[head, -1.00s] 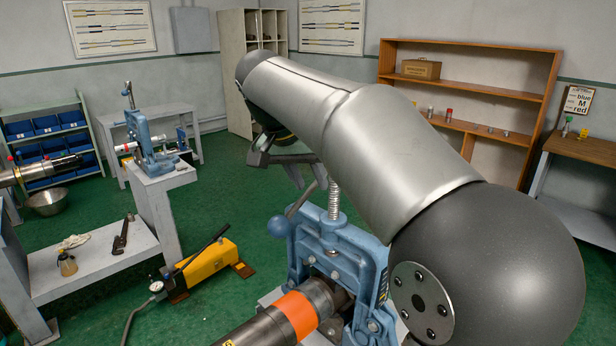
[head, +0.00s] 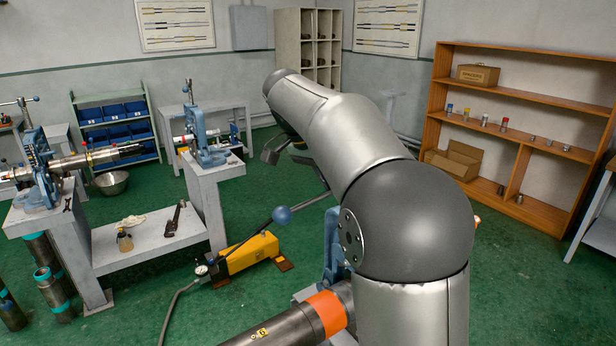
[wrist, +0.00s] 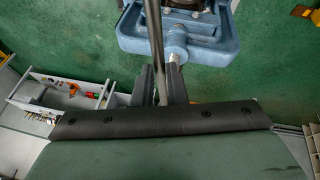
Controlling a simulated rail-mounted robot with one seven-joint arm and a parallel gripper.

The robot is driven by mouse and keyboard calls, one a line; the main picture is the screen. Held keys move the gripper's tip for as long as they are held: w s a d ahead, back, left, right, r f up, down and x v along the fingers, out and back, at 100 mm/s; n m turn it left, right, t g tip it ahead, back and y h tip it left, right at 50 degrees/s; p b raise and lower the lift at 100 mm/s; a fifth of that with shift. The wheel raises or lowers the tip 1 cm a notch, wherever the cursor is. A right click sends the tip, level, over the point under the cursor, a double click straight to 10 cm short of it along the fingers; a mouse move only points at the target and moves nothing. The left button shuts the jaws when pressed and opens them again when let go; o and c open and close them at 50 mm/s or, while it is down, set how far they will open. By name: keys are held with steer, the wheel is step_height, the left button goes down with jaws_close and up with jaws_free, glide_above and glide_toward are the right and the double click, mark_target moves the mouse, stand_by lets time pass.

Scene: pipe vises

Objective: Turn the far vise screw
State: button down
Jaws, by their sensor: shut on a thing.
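A blue pipe vise (head: 333,250) holds a dark pipe (head: 275,330) with an orange band in the foreground. My arm hides most of this vise in the head view. In the wrist view the vise (wrist: 205,35) is at the top, with its screw (wrist: 173,45) beside a thin steel handle bar (wrist: 154,35). My gripper (wrist: 160,85) is shut on the handle bar, which runs between its two fingers. In the head view the bar's blue ball end (head: 281,215) sticks out to the left of the vise, and my fingers are partly hidden by my arm.
Other blue vises stand on benches at the left (head: 40,165) and middle back (head: 205,140). A yellow hand pump (head: 247,253) is on the green floor. A low bench (head: 140,255) carries a wrench (head: 175,218). A wooden shelf (head: 440,95) stands at the right; the floor before it is clear.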

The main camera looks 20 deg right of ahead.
steer(key=shift+w+r, duration=0.1)
steer(key=c, duration=1.5)
jaws_free()
steer(key=shift+o, duration=0.2)
steer(key=p+v, duration=0.4)
steer(key=v, duration=1.3)
steer(key=shift+a, duration=0.15)
steer(key=shift+r, duration=0.1)
